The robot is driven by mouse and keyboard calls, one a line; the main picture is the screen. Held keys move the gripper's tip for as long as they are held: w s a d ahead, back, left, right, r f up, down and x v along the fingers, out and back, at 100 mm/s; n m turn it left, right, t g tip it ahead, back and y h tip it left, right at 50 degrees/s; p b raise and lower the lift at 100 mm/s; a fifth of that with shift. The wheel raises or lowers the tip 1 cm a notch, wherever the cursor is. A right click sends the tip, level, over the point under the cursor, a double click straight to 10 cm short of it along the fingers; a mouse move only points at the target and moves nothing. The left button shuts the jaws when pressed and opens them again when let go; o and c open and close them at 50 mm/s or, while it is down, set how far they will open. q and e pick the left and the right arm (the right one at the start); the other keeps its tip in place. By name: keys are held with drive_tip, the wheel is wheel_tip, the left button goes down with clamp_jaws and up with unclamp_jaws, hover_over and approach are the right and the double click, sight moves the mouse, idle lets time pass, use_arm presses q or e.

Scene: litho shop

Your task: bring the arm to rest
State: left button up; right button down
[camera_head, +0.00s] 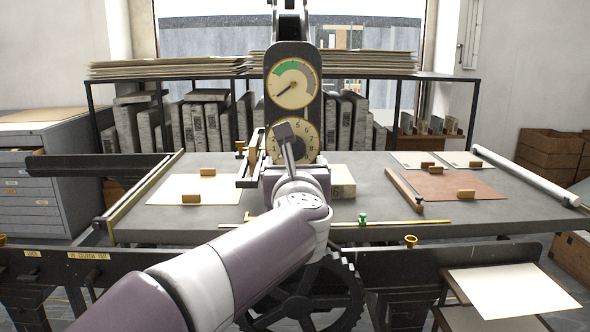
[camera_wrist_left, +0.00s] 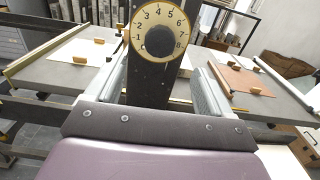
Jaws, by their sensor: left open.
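My left arm comes in from the lower left of the head view, and its gripper (camera_head: 297,172) is in front of the dark press post (camera_head: 269,112). In the wrist view the two grey fingers of my left gripper (camera_wrist_left: 162,88) stand wide apart, with the post between them in the picture and nothing held. The numbered dial (camera_wrist_left: 137,31) with its dark knob (camera_wrist_left: 160,41) lies just beyond the fingers; I cannot tell whether they touch the post. In the head view my wrist partly covers the dial (camera_head: 313,153). My right gripper is in neither view.
A round gauge (camera_head: 291,84) with a green arc sits above the dial. The grey table (camera_head: 350,217) bears a cream sheet (camera_head: 170,189), a brown sheet (camera_head: 440,187) and small wooden blocks. A toothed wheel (camera_head: 350,295) stands below, and a drawer cabinet (camera_head: 80,160) at left.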

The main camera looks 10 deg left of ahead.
use_arm(q)
drive_tip(key=shift+s+d, duration=0.15)
drive_tip(key=shift+s, duration=0.4)
